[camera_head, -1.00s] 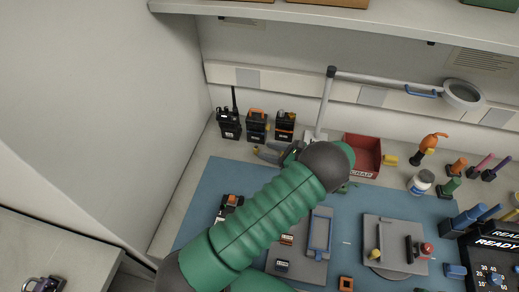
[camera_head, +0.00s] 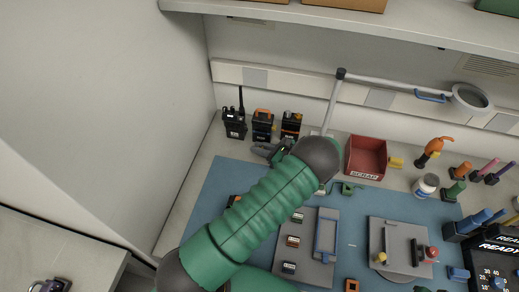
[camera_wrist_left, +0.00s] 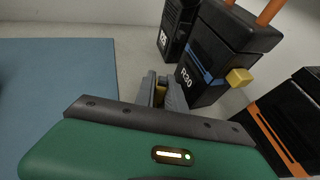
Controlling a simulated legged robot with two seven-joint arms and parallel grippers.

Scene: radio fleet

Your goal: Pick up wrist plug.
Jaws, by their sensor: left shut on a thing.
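My left gripper (camera_head: 263,150) is in front of the row of radios in the head view, mostly behind my green arm. In the left wrist view its two grey fingers (camera_wrist_left: 162,92) are shut on a small yellow piece (camera_wrist_left: 160,94), mostly hidden between them. I cannot tell for sure that this piece is the wrist plug. The fingers are beside a black radio (camera_wrist_left: 214,55) with a blue stripe, orange posts and a yellow knob. My right gripper is not in view.
A radio with an antenna (camera_head: 235,125) stands left, and one with an orange stripe (camera_wrist_left: 285,125) shows right in the wrist view. A red scrap bin (camera_head: 366,158) and a lamp (camera_head: 470,98) are to the right. The blue mat (camera_head: 212,190) has bare room at left.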

